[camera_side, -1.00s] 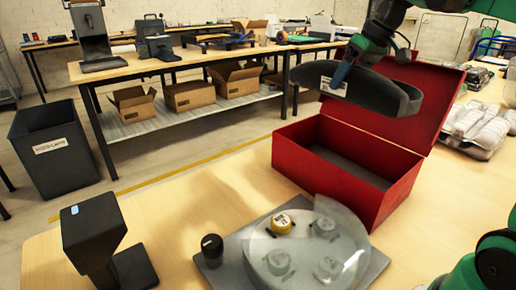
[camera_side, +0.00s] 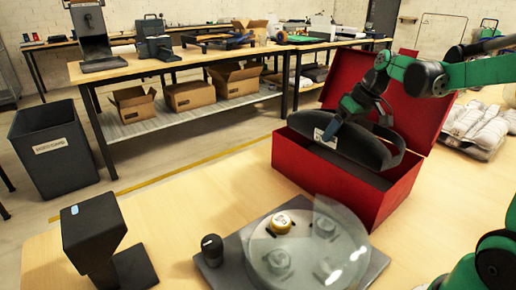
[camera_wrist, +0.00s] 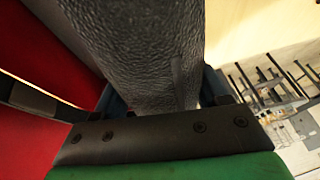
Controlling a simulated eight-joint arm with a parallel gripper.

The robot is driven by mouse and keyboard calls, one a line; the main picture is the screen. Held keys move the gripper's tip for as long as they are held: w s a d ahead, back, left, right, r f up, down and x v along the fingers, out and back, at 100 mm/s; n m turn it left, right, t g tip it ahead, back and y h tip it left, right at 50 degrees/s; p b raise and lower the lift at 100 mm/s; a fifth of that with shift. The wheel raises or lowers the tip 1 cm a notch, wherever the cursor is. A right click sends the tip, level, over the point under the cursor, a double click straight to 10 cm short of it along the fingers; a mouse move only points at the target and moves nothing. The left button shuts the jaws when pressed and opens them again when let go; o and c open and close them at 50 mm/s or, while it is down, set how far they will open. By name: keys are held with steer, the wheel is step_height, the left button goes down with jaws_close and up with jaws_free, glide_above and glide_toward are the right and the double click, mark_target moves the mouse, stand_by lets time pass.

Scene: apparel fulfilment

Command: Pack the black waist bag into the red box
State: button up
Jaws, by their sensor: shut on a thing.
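The red box (camera_side: 322,168) stands open on the table, its lid (camera_side: 425,92) raised at the back. The black waist bag (camera_side: 352,149) is at the box's opening, its lower part inside the walls and its upper part above the rim. A white label shows on its left end. My gripper (camera_side: 334,128) is shut on the bag's upper left part. In the wrist view the bag's dark textured surface (camera_wrist: 140,45) fills the middle between the fingers, with red box surfaces (camera_wrist: 35,130) at the left. Whether the bag touches the box floor is hidden.
In front of the box a grey plate (camera_side: 210,272) carries a round clear disc and several small knobs. A black stand (camera_side: 95,235) is at front left. White wrapped packs (camera_side: 480,125) lie right of the lid. Bare table (camera_side: 190,195) lies left of the box.

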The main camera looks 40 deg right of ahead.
steer(key=shift+f, duration=0.2)
steer(key=shift+f, duration=0.6)
steer(key=o, duration=1.4)
steer(key=shift+o, duration=0.2)
steer(key=shift+v, duration=2.85)
